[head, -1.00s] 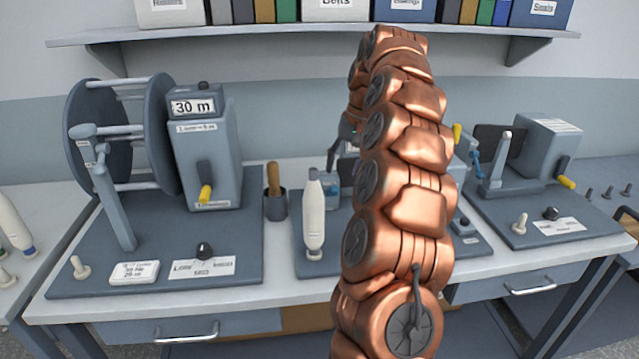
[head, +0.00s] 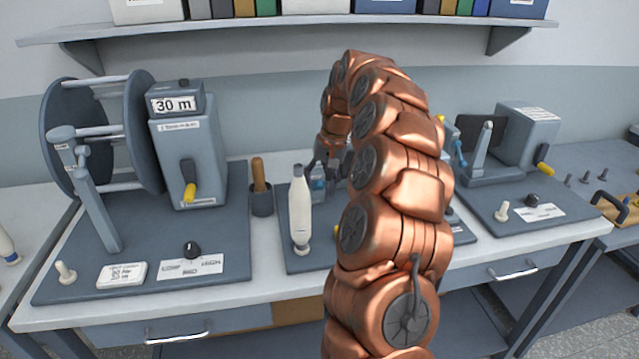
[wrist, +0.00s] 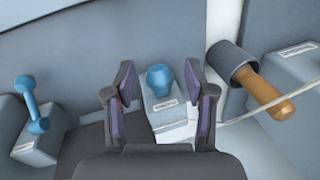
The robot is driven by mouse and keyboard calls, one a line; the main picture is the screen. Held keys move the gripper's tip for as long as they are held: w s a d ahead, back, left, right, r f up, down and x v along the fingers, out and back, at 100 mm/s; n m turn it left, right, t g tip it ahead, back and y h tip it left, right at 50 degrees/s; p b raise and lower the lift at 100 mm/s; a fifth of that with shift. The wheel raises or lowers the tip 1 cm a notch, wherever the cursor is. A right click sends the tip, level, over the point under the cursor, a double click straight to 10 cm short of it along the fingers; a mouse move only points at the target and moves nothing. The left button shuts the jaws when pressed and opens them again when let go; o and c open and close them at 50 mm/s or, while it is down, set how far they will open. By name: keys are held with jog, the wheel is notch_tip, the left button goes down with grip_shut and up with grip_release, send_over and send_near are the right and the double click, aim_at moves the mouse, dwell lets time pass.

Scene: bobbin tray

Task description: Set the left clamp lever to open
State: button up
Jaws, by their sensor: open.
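The left clamp's blue lever (wrist: 160,80) sits on a grey labelled block (wrist: 165,112), near the middle of the wrist view. It points roughly toward the camera. My gripper (wrist: 158,74) is open, with one finger on each side of this lever and visible gaps between. In the head view my gripper (head: 322,162) is small and dark, above the block; part of the block shows blue-grey (head: 318,185). My arm hides much of this area. A second blue lever (wrist: 33,105), with a bar and round end, stands on another grey block at the left of the wrist view.
A dark cup (wrist: 228,62) with a wooden handle stands close to my gripper; it also shows in the head view (head: 261,203). A reel machine (head: 187,150) is at left, another grey machine (head: 525,135) at right.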

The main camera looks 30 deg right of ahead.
jog(key=shift+a+f, duration=0.1)
jog(key=shift+f, duration=0.2)
grip_shut()
dwell(0.5)
